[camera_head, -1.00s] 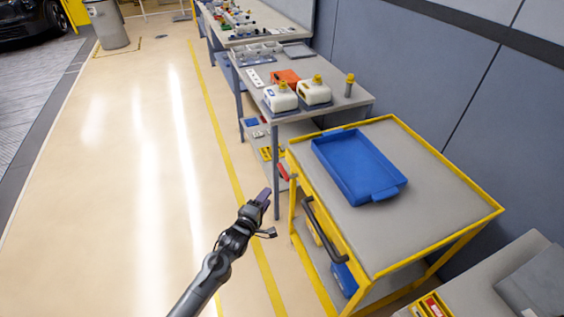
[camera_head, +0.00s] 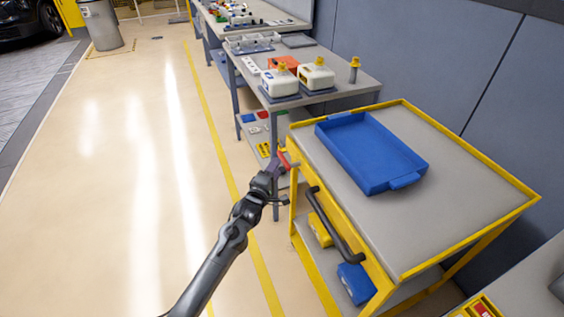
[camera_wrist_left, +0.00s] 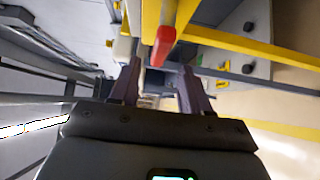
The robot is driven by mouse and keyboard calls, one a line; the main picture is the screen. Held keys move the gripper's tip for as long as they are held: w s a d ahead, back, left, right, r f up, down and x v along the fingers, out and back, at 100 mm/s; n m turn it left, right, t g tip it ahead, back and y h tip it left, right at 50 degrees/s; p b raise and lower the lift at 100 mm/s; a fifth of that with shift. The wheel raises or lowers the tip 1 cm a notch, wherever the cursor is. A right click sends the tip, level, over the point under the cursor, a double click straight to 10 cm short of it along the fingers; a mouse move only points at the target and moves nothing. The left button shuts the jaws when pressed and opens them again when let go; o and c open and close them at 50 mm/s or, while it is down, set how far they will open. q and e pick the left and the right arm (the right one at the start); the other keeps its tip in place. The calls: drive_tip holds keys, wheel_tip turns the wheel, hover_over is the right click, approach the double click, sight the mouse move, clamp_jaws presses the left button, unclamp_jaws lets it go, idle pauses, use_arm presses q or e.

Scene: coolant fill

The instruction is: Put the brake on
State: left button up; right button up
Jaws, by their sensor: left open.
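A cart (camera_head: 470,222) with a yellow frame and grey top stands at the right. My left gripper (camera_head: 278,166) is right beside the lever in the head view. In the left wrist view its two fingers (camera_wrist_left: 160,78) are spread apart, with nothing clearly held. I cannot tell whether a finger touches the lever. My right gripper is not in view.
A blue tray (camera_head: 402,182) lies on the cart top, and a dark handle (camera_head: 335,226) runs along its side. A workbench (camera_head: 345,88) with two white jugs (camera_head: 281,82) stands behind. The floor (camera_head: 130,180) at the left is clear.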

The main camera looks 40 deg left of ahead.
sight(282, 156)
use_arm(q)
drive_tip(key=shift+b+x, duration=1.15)
drive_tip(key=shift+x, duration=2.25)
drive_tip(key=shift+a, duration=0.15)
drive_tip(key=shift+s, duration=0.1)
clamp_jaws()
